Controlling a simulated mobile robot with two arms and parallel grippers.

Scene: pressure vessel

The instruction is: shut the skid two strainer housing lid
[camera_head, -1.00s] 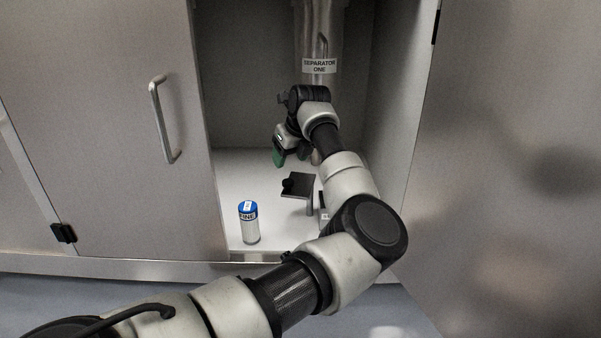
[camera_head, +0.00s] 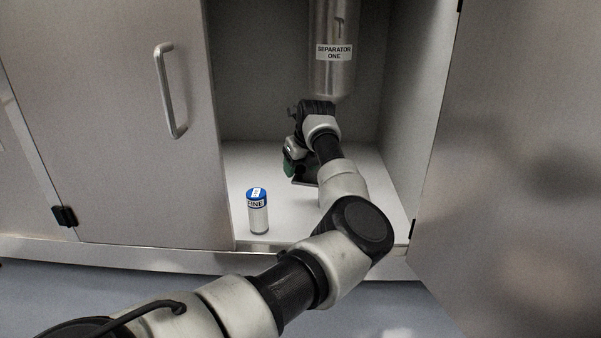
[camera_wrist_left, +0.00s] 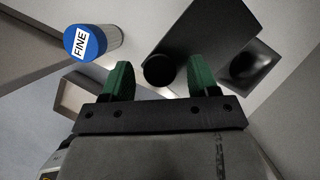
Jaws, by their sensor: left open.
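A dark flat lid plate (camera_head: 303,180) is low inside the open cabinet, mostly hidden behind my left arm in the head view. In the left wrist view the dark plate (camera_wrist_left: 205,35) shows with a round black knob (camera_wrist_left: 158,70) near its edge. My left gripper (camera_head: 289,166) is over the plate with its green fingers open. In the left wrist view the gripper (camera_wrist_left: 160,78) has one finger on each side of the knob, with gaps visible. The housing below the lid is hidden in the head view. My right gripper is not in view.
A blue-capped canister labelled FINE (camera_head: 257,212) stands on the cabinet floor, left of my arm. The vessel labelled SEPARATOR ONE (camera_head: 333,45) hangs above. A closed door (camera_head: 110,120) is at left and an open door (camera_head: 520,150) at right. A dark square recess (camera_wrist_left: 250,66) shows beside the plate.

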